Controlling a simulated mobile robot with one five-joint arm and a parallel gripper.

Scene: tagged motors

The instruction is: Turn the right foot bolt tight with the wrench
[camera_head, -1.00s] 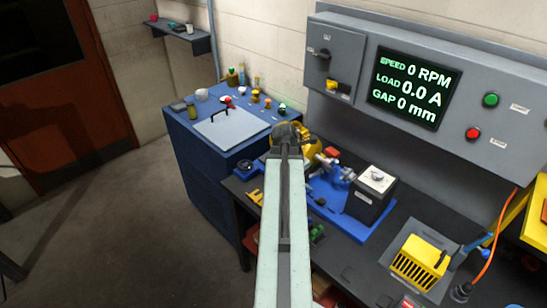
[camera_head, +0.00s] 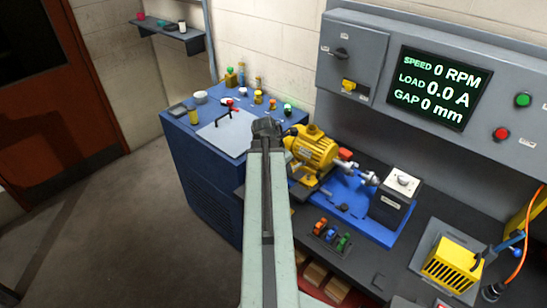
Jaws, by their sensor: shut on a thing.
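The yellow motor (camera_head: 315,148) sits on the left end of a blue baseplate (camera_head: 374,230) on the dark bench. Its shaft end faces right, toward a silver coupling (camera_head: 368,178). Its feet are small in this view, and I cannot make out the right foot bolt. My arm rises up the middle of the picture, and its dark end with my gripper (camera_head: 266,130) overlaps the view just left of the motor. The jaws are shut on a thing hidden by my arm. I cannot make out the wrench, nor whether it touches a bolt.
A dark block with a white top (camera_head: 396,198) stands right of the coupling. A tray of coloured pieces (camera_head: 331,236) lies in front of the baseplate. A blue cabinet (camera_head: 196,155) holds small items at left. A yellow caged box (camera_head: 455,263) stands right. The floor at left is clear.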

